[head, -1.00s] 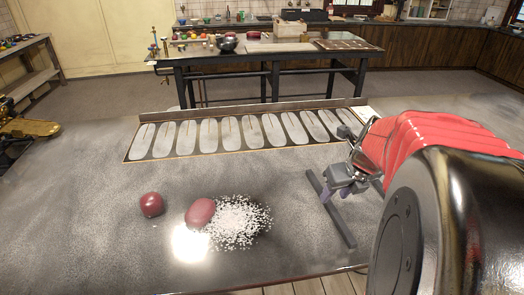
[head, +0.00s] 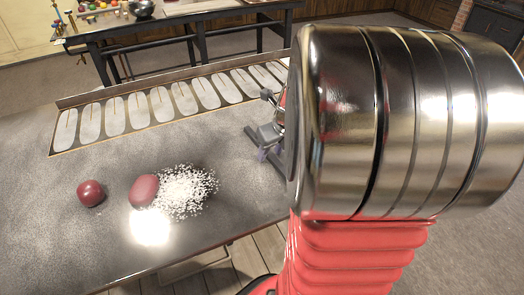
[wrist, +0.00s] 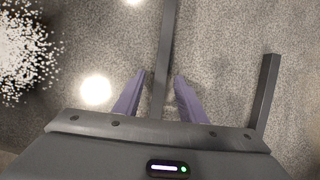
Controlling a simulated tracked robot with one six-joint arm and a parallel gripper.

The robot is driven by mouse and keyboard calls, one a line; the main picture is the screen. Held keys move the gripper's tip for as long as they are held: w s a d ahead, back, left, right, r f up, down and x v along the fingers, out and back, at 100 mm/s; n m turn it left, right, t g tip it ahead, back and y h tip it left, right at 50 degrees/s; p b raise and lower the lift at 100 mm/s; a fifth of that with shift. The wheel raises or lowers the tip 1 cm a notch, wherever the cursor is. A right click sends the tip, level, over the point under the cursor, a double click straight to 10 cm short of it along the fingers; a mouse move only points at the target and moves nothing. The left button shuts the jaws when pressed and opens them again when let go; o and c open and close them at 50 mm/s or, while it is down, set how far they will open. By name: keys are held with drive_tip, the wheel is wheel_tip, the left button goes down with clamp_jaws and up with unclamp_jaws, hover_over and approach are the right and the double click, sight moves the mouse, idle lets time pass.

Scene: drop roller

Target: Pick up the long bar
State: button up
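A long dark grey bar (wrist: 167,40) lies on the speckled table in the wrist view, running from the top edge down between my fingers. My gripper (wrist: 160,76) is open, with one purple finger on each side of this bar and gaps visible. I cannot tell how far down the fingers reach. In the head view, my gripper (head: 264,154) is over the bars at the table's right part, mostly hidden by my arm. Only part of a dark bar (head: 252,136) shows there.
A second dark bar (wrist: 266,95) lies to the right in the wrist view. White grains (head: 190,190) and two dark red lumps, one round (head: 90,193) and one oblong (head: 143,190), lie left. A tray with pale oval slots (head: 160,105) stands behind.

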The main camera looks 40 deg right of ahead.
drive_tip(key=shift+c, duration=0.3)
clamp_jaws()
idle(0.4)
